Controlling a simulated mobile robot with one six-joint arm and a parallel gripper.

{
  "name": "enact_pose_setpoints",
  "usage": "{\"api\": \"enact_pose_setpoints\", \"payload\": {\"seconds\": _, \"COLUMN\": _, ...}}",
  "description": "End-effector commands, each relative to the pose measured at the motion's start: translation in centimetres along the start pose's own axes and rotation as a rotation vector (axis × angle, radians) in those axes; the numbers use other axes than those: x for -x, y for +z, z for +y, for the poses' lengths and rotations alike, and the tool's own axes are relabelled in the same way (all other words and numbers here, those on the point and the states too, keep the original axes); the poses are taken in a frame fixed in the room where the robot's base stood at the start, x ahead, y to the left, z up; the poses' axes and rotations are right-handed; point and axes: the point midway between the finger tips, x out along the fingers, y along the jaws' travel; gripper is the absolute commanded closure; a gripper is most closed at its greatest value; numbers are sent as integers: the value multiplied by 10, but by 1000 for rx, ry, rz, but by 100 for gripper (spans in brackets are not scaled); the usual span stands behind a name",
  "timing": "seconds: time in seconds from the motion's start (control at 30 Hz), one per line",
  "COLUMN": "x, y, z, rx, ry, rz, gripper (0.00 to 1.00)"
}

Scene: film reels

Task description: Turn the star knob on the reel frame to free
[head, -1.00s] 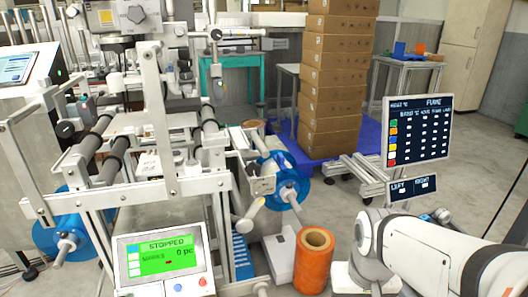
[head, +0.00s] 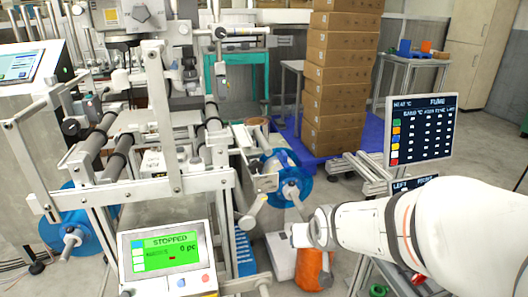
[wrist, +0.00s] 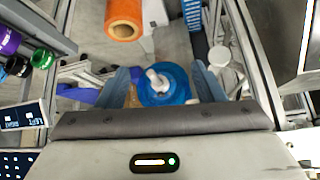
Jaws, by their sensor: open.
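The reel frame (head: 160,188) is a pale metal structure with rollers and rails. A blue reel (head: 304,188) with a pale hub (head: 291,190) is at its right side. Another blue reel (head: 52,238) is at the lower left. In the wrist view my gripper (wrist: 162,68) is open and empty, its two fingers spread on either side of the blue reel (wrist: 178,92) and its pale spindle (wrist: 157,80). The fingers look apart from the spindle; the depth between them is unclear. I cannot make out the star knob for certain. In the head view the gripper's fingers are not clear.
An orange roll (head: 308,268), partly behind my arm, also shows in the wrist view (wrist: 124,18). A display screen (head: 421,130) stands at right. A panel reading STOPPED (head: 166,253) is at front.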

Motion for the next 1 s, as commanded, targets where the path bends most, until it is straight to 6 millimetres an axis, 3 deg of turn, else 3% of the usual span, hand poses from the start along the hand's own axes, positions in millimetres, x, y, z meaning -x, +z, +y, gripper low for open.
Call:
{"api": "enact_pose_setpoints", "payload": {"seconds": 0.2, "x": -29, "y": -78, "z": -42, "rx": 28, "ry": -69, "rz": 373, "gripper": 38}}
{"api": "enact_pose_setpoints", "payload": {"seconds": 0.4, "x": -29, "y": -126, "z": -80, "rx": 35, "ry": -147, "rz": 682, "gripper": 38}}
{"api": "enact_pose_setpoints", "payload": {"seconds": 0.73, "x": -18, "y": -153, "z": -107, "rx": 27, "ry": -208, "rz": 917, "gripper": 38}}
{"api": "enact_pose_setpoints", "payload": {"seconds": 1.0, "x": -39, "y": -182, "z": -114, "rx": 26, "ry": -209, "rz": 926, "gripper": 38}}
